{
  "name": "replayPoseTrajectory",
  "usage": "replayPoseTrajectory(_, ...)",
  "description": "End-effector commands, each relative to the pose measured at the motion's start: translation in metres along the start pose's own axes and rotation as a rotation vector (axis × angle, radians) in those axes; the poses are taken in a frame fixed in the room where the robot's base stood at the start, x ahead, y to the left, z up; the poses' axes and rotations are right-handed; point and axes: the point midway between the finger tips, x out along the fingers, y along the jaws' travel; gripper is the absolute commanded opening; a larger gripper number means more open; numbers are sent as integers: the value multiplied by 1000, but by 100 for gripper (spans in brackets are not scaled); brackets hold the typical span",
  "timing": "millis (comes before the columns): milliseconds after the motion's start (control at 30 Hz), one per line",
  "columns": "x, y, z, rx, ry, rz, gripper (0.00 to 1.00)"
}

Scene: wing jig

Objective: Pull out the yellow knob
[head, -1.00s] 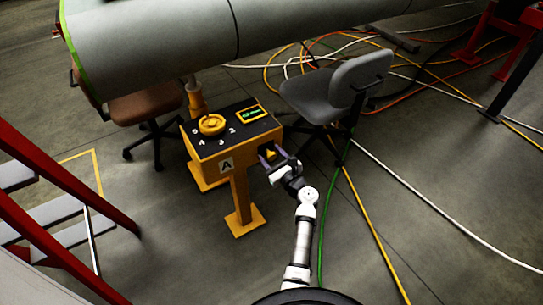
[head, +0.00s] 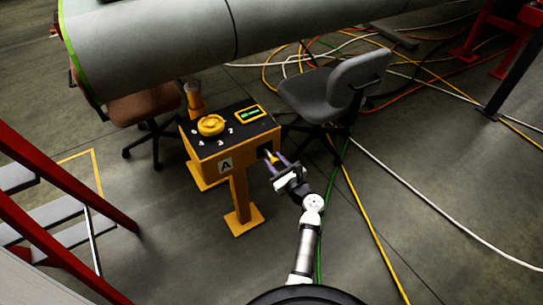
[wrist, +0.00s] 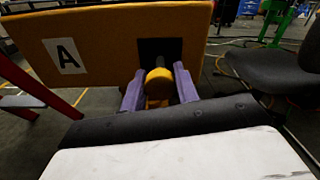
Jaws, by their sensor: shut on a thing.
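The yellow knob (wrist: 158,84) sits between the two purple fingers of my gripper (wrist: 160,90) in the wrist view, in front of a dark square recess (wrist: 178,50) in the box's side. In the head view my gripper (head: 277,163) is at the right side of the orange control box (head: 205,165), shut on the knob (head: 271,158). A dark rod shows behind the knob, toward the recess. The box has a black top with a yellow numbered dial (head: 211,125) and a small green-lit display (head: 250,113). An "A" label (wrist: 64,55) marks its front.
A grey chair (head: 335,85) stands close behind and right of the box. A brown chair (head: 145,105) stands at left. A large grey wing body (head: 160,45) hangs above. Cables (head: 345,180) cross the floor at right. Red-railed steps (head: 70,185) are at left.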

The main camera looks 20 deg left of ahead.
Motion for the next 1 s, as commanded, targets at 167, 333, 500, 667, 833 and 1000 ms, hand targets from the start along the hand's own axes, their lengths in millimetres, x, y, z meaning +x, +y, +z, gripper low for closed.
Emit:
replayPoseTrajectory(167, -2, 0, -2, 4, 0, 2, 0)
replayPoseTrajectory(333, -2, 0, -2, 4, 0, 2, 48)
replayPoseTrajectory(500, -2, 0, -1, 3, -1, 1, 52)
replayPoseTrajectory(667, -3, 0, -1, 3, -1, 1, 52)
replayPoseTrajectory(833, -21, 0, -3, 4, 1, -1, 52)
replayPoseTrajectory(1000, -59, 0, -3, 4, 2, -2, 52)
